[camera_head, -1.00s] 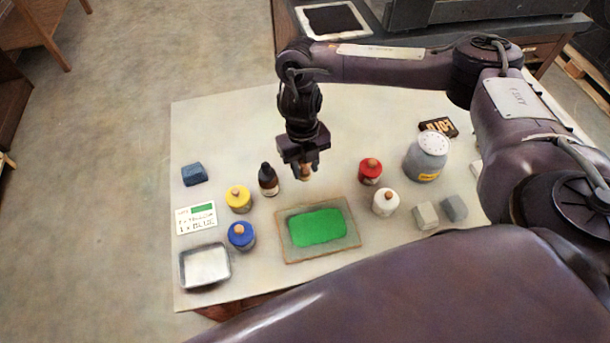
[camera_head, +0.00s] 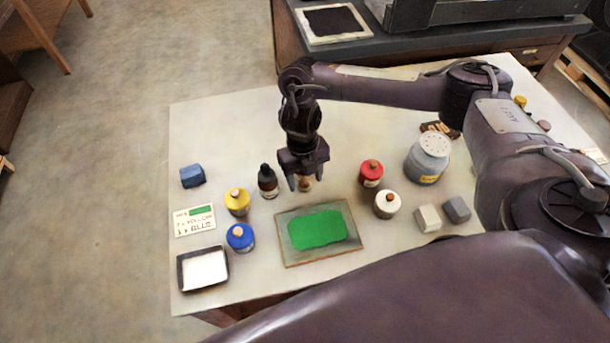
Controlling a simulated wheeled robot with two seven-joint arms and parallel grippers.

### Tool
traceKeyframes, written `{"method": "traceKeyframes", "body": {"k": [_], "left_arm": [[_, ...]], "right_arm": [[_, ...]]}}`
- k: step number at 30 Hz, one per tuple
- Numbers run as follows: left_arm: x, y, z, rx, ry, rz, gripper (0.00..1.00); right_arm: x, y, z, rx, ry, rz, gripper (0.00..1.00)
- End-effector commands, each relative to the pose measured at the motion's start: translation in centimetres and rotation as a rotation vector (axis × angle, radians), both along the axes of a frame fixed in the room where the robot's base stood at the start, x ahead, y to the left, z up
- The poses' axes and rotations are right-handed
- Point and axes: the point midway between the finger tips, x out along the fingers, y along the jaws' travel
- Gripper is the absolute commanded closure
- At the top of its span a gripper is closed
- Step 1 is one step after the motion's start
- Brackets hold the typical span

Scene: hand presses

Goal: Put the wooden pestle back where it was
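A small wooden pestle (camera_head: 305,185) shows in the head view just behind the green-smeared slab. My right gripper (camera_head: 305,181) is directly above and around it, pointing down. Its fingers look spread, with the pestle between them and a small gap at the left finger. The pestle's upper part is hidden by the gripper, and I cannot tell whether its lower end touches the table. The slab (camera_head: 341,257) has a wooden-coloured edge and a green patch (camera_head: 317,230) on it. My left gripper is not in view.
A dark dropper bottle (camera_head: 267,183) stands close left of my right gripper. Yellow (camera_head: 237,203), blue (camera_head: 240,238), red (camera_head: 371,174) and white (camera_head: 387,205) jars stand around the slab. A grey shaker (camera_head: 427,160) is at right, a tray (camera_head: 179,273) at front left.

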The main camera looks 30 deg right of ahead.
Motion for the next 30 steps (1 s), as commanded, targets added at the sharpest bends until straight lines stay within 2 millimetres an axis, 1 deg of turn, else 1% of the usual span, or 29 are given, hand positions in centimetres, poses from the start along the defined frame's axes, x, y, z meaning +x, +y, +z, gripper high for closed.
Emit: {"method": "traceKeyframes", "body": {"k": [6,10,14,18,24,27,30], "left_arm": [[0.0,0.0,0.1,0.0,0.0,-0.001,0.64],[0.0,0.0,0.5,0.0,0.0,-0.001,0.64],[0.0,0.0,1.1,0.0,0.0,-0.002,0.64],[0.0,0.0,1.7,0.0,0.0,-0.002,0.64],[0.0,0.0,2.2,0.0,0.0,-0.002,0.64],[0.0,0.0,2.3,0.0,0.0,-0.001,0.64],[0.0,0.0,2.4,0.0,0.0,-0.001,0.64]], "right_arm": [[0.0,0.0,0.1,0.0,0.0,0.0,0.45],[0.2,0.0,1.1,0.0,-0.003,0.001,0.45],[0.5,-0.1,3.2,-0.001,-0.006,0.002,0.45],[0.8,-0.1,6.1,-0.002,-0.007,0.002,0.45],[1.2,-0.2,9.7,-0.001,-0.005,0.001,0.45],[1.3,-0.2,10.9,-0.001,-0.004,0.001,0.45],[1.4,-0.2,11.7,-0.001,-0.002,0.0,0.45]]}}
